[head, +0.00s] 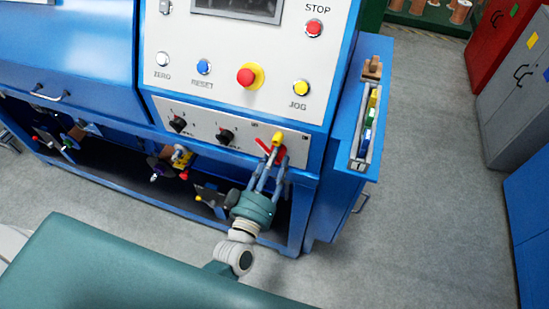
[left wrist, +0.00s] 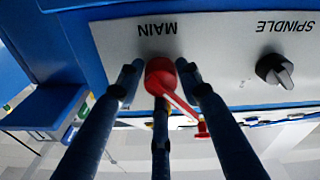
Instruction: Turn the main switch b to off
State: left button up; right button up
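The main switch (head: 264,146) sits at the right end of the lower panel in the head view, with red and yellow parts showing. In the left wrist view the red switch knob (left wrist: 160,75) is just below the upside-down word MAIN, and its red lever slants to the lower right. My left gripper (head: 269,165) is at the switch, its fingers pointing at the panel. In the left wrist view the fingers of my left gripper (left wrist: 160,85) stand apart around the knob, very close to it; contact is unclear. My right gripper does not show.
The SPINDLE knob (left wrist: 274,70) is beside the switch in the left wrist view. Black knobs (head: 225,135) share the lower panel. A red button with a yellow collar (head: 249,76) is above. A narrow tray (head: 369,110) is right of the console. Grey floor (head: 430,200) is clear at the right.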

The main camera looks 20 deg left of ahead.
pick_arm(q)
jog(key=o, duration=0.3)
jog(key=shift+f, duration=0.3)
jog(key=shift+r, duration=0.25)
jog(key=s+f, duration=0.1)
jog(key=s, duration=0.7)
jog(key=shift+a, duration=0.1)
